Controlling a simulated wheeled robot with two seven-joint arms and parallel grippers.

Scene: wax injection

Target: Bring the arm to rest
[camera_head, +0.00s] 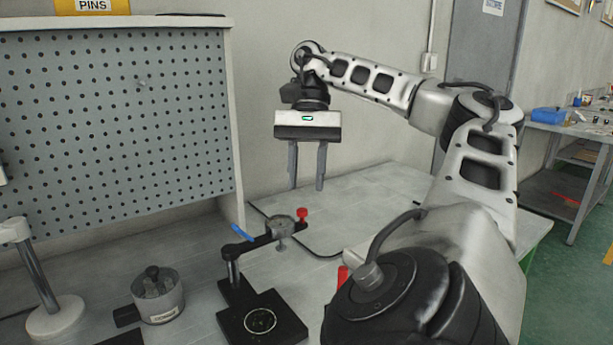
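My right arm comes in from the lower right and arches over the table. My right gripper (306,187) hangs from it, pointing down, high above the table. Its two grey fingers are apart with nothing between them. It is above and behind the black clamp stand (262,320), clear of it. My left gripper does not show.
The clamp stand has a blue handle (242,233) and a red knob (302,214). A small round metal pot (158,295) and a lamp-like stand (54,316) are left of it. A pegboard (110,120) stands behind. The table's back right (375,190) is clear.

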